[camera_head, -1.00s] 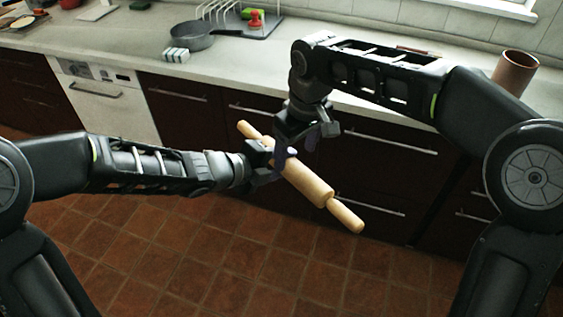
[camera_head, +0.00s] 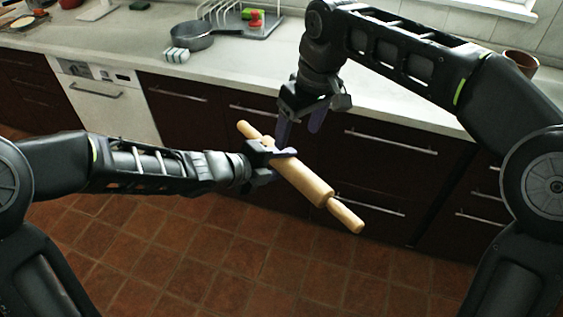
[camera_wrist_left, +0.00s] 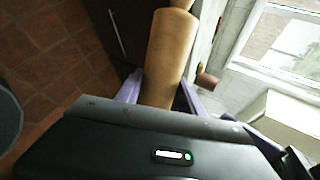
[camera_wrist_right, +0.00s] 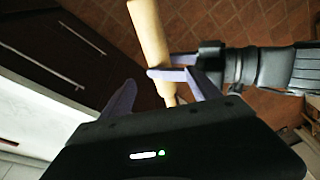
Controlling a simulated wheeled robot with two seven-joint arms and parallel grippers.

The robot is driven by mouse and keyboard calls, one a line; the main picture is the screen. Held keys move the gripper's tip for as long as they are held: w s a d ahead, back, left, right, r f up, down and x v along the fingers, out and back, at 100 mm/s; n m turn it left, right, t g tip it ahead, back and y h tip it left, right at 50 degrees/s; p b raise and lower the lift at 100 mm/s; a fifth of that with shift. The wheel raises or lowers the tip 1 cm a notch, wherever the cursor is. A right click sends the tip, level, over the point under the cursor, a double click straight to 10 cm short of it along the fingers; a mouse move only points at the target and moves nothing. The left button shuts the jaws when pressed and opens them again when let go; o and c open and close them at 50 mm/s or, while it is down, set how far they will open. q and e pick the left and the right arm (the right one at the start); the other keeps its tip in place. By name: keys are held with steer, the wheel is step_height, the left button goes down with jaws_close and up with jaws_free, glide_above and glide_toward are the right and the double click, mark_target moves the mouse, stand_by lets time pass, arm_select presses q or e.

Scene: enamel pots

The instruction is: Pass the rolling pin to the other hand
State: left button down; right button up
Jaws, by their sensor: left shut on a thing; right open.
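The wooden rolling pin (camera_head: 304,181) is held in the air in front of the cabinets, tilted from upper left to lower right. My left gripper (camera_head: 280,164) is shut on its body near the upper-left end. The pin's body (camera_wrist_left: 168,50) fills the space between the fingers in the left wrist view. My right gripper (camera_head: 301,124) is open and empty, just above and behind the pin's upper-left part, fingers pointing down. In the right wrist view the pin (camera_wrist_right: 150,35) lies beyond the open fingers (camera_wrist_right: 160,88), with my left gripper around it.
The counter (camera_head: 110,48) runs along the back with a frying pan (camera_head: 190,38), a dish rack (camera_head: 238,18) and a brown pot (camera_head: 521,62). Dark drawers with handles stand below it. The tiled floor (camera_head: 200,265) in front is clear.

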steer(key=w+d+f+m+t+y, duration=0.55)
steer(key=w+f+m, duration=0.2)
steer(key=w, duration=0.25)
steer(key=s+d+f+m+g+h, duration=0.1)
steer(key=s+d+f, duration=0.1)
steer(key=f, duration=0.4)
steer(key=s+d+f+m, duration=0.2)
steer(key=f, duration=0.4)
arm_select(q)
steer(key=shift+d, duration=0.1)
arm_select(e)
steer(key=s+f+g, duration=0.2)
steer(key=s+f, duration=0.7)
steer(key=f, duration=0.3)
steer(key=s+a+f+g+h, duration=0.1)
steer(key=s+a+f, duration=0.1)
steer(key=s+f, duration=0.4)
steer(key=s+a+f+n+g+h, duration=0.1)
steer(key=s+f, duration=0.5)
steer(key=s, duration=0.9)
steer(key=a+g, duration=0.1)
steer(key=a, duration=0.1)
steer(key=shift+a+f, duration=0.35)
steer(key=shift+f, duration=0.05)
steer(key=shift+w, duration=0.1)
